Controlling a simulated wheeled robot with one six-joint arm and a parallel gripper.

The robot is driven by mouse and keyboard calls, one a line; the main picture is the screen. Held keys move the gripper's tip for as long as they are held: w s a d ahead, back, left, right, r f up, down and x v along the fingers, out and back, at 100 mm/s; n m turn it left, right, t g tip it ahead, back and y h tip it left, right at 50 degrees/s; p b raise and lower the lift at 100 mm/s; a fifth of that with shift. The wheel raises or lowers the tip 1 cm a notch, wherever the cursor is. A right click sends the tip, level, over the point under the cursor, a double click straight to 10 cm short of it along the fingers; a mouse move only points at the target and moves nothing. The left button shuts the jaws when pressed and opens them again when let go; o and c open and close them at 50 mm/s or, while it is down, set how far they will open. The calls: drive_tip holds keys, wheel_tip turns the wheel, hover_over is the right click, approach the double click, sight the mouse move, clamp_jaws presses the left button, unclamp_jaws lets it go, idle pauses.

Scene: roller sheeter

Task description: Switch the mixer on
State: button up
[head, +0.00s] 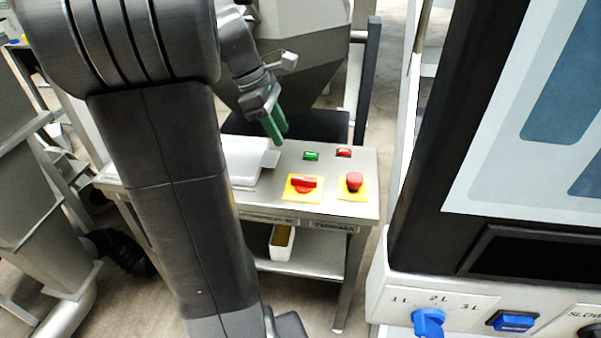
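My gripper (276,128) has green fingertips and points down above the back of a steel table (330,206). Its fingers look close together, but I cannot tell if they are shut. No object shows between them. To its right on the tabletop are a green button (311,156) and a red button (343,153). In front of these are a red rotary switch (303,184) on a yellow plate and a red mushroom button (354,181) on another yellow plate. The gripper appears apart from all of them. No label readable here names the mixer.
A machine at right has a large screen (540,120), a blue knob (428,321) marked 1L, 2L, 3L, and a blue switch (514,321). A pale tray (245,160) lies left of the controls. A white container (282,243) stands on the lower shelf. My arm hides the left middle.

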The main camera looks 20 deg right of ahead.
sight(304, 178)
drive_tip(key=b+x, duration=0.3)
drive_tip(key=x, duration=1)
drive_tip(key=shift+d+f, duration=0.15)
drive_tip(key=shift+f, duration=0.15)
clamp_jaws()
